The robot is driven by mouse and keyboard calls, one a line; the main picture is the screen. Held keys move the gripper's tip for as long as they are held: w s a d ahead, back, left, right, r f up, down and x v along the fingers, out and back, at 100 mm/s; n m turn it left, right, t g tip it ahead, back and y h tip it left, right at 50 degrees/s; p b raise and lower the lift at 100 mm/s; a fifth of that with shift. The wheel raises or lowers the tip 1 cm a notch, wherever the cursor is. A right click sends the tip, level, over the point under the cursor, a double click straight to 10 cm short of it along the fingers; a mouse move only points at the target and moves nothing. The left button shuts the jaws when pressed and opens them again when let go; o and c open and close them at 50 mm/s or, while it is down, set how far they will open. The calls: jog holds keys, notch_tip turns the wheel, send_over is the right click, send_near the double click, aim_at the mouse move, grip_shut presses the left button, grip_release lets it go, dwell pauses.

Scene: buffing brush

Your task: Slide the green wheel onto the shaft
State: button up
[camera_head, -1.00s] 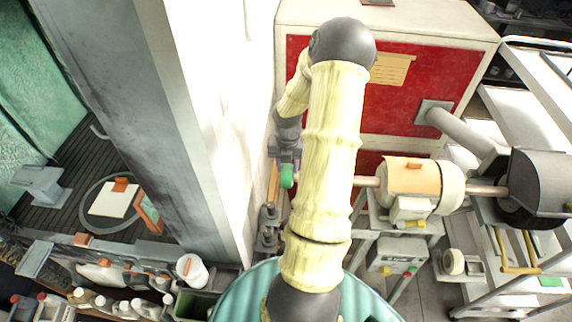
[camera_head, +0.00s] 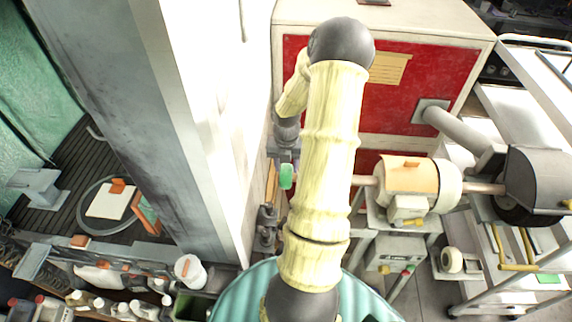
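The green wheel (camera_head: 286,176) shows as a small green piece just left of my arm, below my gripper (camera_head: 284,156). My gripper is mostly hidden behind my own arm and its fingers are too small to make out. The wheel sits right at the gripper's end, but I cannot see how it is held. The shaft (camera_head: 365,181) sticks out to the left from the orange and cream motor (camera_head: 411,178). My arm hides the shaft's left end, so the gap between wheel and shaft does not show.
A red and cream cabinet (camera_head: 405,100) stands behind the motor. A dark guarded wheel (camera_head: 535,185) is at the motor's right end. A pale column (camera_head: 130,110) rises on the left. A bench with bottles (camera_head: 120,308) is at the lower left. A white cart (camera_head: 520,125) stands at right.

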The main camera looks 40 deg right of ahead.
jog(key=o, duration=0.3)
jog(key=shift+d+r, duration=0.1)
jog(key=shift+r, duration=0.6)
notch_tip(320, 180, up, 16)
jog(key=b, duration=0.4)
